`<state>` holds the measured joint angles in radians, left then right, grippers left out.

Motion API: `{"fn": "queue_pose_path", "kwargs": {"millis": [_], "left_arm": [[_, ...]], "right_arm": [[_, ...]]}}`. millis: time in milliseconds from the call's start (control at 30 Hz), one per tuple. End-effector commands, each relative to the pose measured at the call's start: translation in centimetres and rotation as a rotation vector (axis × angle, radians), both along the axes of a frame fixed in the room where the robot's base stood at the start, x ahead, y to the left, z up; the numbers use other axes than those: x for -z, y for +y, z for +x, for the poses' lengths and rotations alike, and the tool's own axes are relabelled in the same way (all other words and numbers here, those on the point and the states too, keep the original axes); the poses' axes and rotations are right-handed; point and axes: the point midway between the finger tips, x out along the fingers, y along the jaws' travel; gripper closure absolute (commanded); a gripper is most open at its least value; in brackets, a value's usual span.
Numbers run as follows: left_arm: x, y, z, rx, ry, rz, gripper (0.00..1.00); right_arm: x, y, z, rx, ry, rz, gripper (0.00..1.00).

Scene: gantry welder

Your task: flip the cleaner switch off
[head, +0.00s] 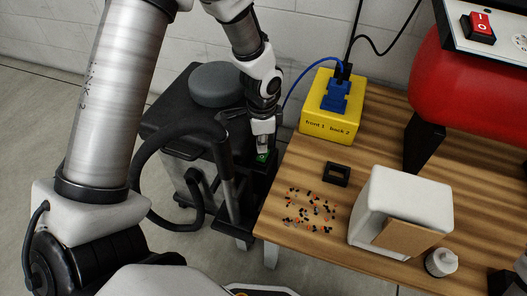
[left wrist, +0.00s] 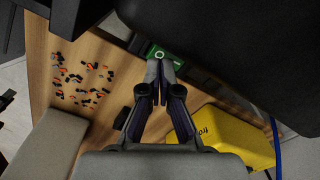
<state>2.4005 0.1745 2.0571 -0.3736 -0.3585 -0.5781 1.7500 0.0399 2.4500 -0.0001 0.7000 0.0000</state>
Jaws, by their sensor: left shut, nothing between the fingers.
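The cleaner (head: 165,128) is a dark box-shaped machine with a grey round lid (head: 215,84) and a black hose, standing left of the bench. A small green switch (head: 262,158) with a light ring mark sits at its side near the bench edge. In the left wrist view the green switch (left wrist: 157,52) lies just beyond the fingertips. My left gripper (head: 263,148) is shut and empty, pointing down at the switch; in the left wrist view its fingertips (left wrist: 159,68) are at the switch's near edge. I cannot tell whether they touch it. My right gripper is not in view.
The wooden bench (head: 290,232) holds a yellow box (head: 327,122) with a blue plug, scattered small bits (head: 310,210), a black block (head: 337,174), a white box (head: 405,208) and a small white jar (head: 441,262). A red tank (head: 465,95) and a red rocker switch (head: 480,27) are at right.

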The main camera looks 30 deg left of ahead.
Motion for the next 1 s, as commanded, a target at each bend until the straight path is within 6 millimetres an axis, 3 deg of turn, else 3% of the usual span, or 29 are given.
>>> {"fn": "queue_pose_path", "kwargs": {"millis": [1000], "left_arm": [[1.4, 0.0, 0.0, 0.000, 0.000, 0.000, 1.00]], "right_arm": [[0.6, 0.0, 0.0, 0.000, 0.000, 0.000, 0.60]]}}
